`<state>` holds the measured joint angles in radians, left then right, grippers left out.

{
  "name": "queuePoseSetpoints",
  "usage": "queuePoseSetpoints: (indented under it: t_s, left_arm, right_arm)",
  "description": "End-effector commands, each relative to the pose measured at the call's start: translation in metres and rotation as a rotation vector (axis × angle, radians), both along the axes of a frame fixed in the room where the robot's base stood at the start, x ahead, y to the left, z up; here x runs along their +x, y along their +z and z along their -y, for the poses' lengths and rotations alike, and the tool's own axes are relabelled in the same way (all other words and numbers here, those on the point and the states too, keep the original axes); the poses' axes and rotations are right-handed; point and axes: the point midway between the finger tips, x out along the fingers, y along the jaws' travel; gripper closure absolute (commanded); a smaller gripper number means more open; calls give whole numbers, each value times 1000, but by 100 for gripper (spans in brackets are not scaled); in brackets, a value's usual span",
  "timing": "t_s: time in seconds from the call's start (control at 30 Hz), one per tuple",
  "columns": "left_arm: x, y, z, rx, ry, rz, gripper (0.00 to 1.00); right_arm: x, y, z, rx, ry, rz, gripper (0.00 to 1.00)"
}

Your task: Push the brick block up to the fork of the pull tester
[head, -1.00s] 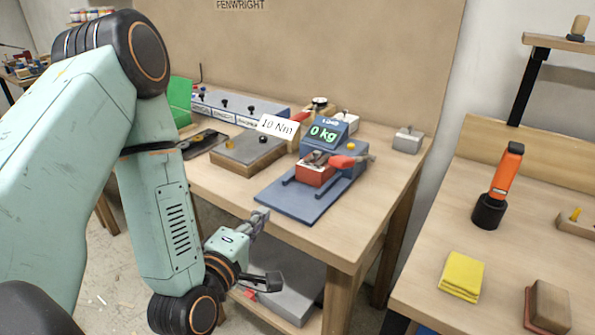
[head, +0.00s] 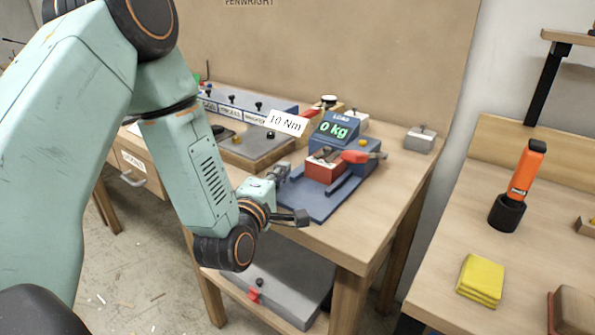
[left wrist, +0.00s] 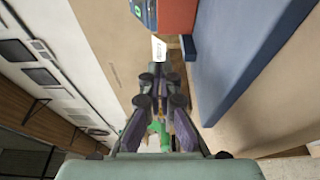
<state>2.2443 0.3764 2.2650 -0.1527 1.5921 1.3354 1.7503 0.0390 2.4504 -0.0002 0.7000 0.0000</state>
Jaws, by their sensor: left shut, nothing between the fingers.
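The pull tester has a blue base plate (head: 312,204) and a screen (head: 334,129) reading "0 kg", on the wooden bench. I cannot clearly make out the fork. My left gripper (head: 281,173) is shut and empty, at the left side of the base plate, apart from the block. My right gripper is out of view.
A "10 Nm" card (head: 287,122) stands behind my gripper, near a grey-topped wooden block (head: 262,146). A grey box (head: 419,139) is at the bench's right. The bench's front right is clear.

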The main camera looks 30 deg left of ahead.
Motion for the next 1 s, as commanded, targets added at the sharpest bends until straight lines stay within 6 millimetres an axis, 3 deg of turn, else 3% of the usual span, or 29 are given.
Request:
queuePoseSetpoints:
  t_s: [0.4, 1.0]
  left_arm:
    - [27, -1, 22, 4, -5, -3, 100]
    - [30, -1, 24, 2, -3, -2, 100]
  right_arm:
    - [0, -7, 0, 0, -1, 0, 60]
    - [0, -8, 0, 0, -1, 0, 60]
